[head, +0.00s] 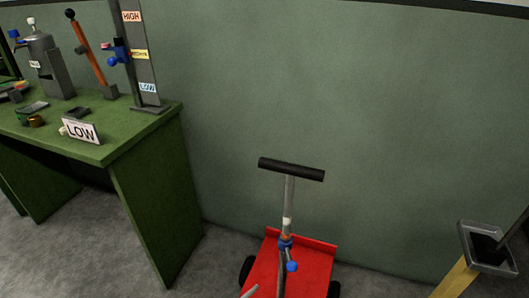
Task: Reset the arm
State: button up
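Neither my gripper nor any part of my arm that I can be sure of shows in the head view. Whether the gripper is open or shut is hidden from me. The task names no other object.
A red cart (312,262) with a black handle (291,169) stands at bottom centre. A yellow post (457,280) with a grey tray top (489,228) stands right.

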jog(key=d+r+m+g+y, duration=0.1)
jog(key=d+r+m+g, duration=0.3)
jog(key=r, duration=0.5)
jog(key=w+d+r+m+g+y, duration=0.1)
jog(key=r+m+g, duration=0.4)
jog(key=r+m, duration=0.3)
jog(key=d+r+m+g+y, duration=0.1)
jog(key=d+r+m+g, duration=0.25)
jog(key=r, duration=0.65)
jog(key=s+d+r+m+t+y, duration=0.2)
jog(key=s+d+r+m+y, duration=0.3)
jog(key=r, duration=0.4)
jog(key=s+d+r+m+t+y, duration=0.2)
jog(key=s+r+m+t+y, duration=0.15)
jog(key=s+r+m, duration=0.5)
notch_tip(320, 180, up, 23)
jog(key=n+p, duration=0.2)
jog(key=p, duration=1.9)
jog(key=shift+w+n, duration=0.3)
jog(key=shift+w, duration=0.15)
jog(key=shift+f, duration=0.1)
